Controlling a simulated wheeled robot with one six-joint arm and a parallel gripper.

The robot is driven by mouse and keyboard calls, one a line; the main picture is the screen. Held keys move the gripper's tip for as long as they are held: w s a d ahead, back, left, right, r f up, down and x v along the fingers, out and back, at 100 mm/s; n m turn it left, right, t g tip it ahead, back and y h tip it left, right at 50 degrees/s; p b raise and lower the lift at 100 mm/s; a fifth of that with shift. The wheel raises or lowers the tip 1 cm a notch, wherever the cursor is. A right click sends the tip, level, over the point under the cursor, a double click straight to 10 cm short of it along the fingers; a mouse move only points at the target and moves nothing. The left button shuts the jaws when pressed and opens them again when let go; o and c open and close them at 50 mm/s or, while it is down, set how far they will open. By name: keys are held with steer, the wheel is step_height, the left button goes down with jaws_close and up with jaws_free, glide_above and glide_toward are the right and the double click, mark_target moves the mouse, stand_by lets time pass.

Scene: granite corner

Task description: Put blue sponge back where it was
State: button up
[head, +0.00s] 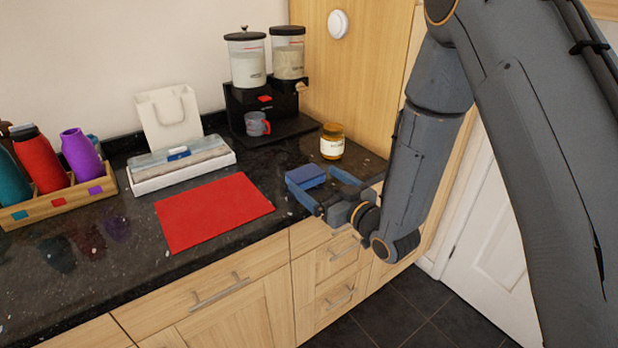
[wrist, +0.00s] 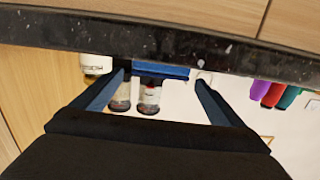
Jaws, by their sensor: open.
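The blue sponge (head: 305,175) lies on the dark granite counter, right of the red mat (head: 213,211) and left of the jar. My gripper (head: 312,181) is open at the counter's front edge, its fingers pointing at the sponge, one toward each side of it. In the wrist view, which appears upside down, the sponge (wrist: 160,69) shows as a blue strip between the two spread fingertips (wrist: 160,78). I cannot tell whether either finger touches it.
A jar (head: 332,141) with a yellow lid stands close behind the gripper. A dispenser (head: 268,85) with a mug (head: 257,124) stands at the back. A white box (head: 181,168), a paper bag (head: 168,119) and a wooden bottle rack (head: 60,200) are left. The red mat is bare.

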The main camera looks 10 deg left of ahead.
steer(key=s+d+f+m+g+h+b, duration=0.15)
steer(key=d+h, duration=0.35)
steer(key=d, duration=0.6)
steer(key=s+d+f+m+g+h, duration=0.1)
steer(key=d+f+m+h, duration=0.3)
steer(key=d, duration=0.7)
steer(key=s+d+r+m+g+h, duration=0.2)
steer(key=s+d+g, duration=0.2)
steer(key=s, duration=0.5)
steer(key=s+d+r+m+g+h, duration=0.2)
steer(key=s+d+g, duration=0.2)
steer(key=s+d, duration=0.3)
steer(key=s, duration=0.2)
steer(key=shift+s+d+r, duration=0.35)
